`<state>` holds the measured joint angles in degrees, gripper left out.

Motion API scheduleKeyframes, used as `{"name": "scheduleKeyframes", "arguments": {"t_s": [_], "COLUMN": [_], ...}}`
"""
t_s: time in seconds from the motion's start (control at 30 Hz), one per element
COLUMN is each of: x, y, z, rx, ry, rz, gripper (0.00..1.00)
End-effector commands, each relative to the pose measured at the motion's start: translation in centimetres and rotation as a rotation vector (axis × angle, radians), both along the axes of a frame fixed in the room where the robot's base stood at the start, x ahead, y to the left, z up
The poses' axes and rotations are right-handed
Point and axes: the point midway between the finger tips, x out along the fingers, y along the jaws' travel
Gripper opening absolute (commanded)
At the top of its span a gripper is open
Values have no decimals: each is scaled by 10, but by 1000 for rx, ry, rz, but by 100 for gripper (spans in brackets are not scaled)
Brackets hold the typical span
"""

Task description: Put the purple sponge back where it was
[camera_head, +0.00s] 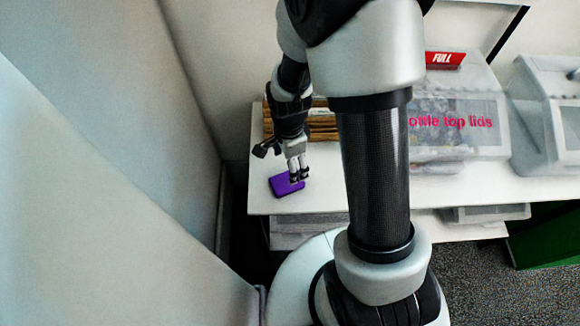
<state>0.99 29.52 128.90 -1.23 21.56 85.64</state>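The purple sponge (281,187) is a small flat block at the front left corner of the white table (325,199). My gripper (297,178) points down at the sponge's right part, with its fingertips over or against it. The fingers look close together. At this size I cannot tell whether they hold the sponge or only hover over it. The sponge appears to lie flat on the table or just above it.
A brown slatted wooden object (322,122) stands behind my gripper. A clear bin (462,108) with pink "bottle top lids" lettering and a red "FULL" sign (445,59) stands right. Another bin (545,110) is beyond. A wall (150,90) closes the left. A green box (548,240) is below.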

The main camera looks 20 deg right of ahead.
Motion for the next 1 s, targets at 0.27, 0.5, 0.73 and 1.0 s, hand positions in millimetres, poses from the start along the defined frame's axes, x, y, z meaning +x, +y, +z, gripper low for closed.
{"name": "scheduleKeyframes", "arguments": {"t_s": [0.27,0.5,0.73,1.0], "x": [0,-11,-59,-126], "y": [0,2,4,6], "z": [34,117,209,266], "rx": [0,-20,-97,-236], "ry": [-8,-104,-218,-304], "rz": [19,337,810,1289], "gripper": [73,73,73,73]}}
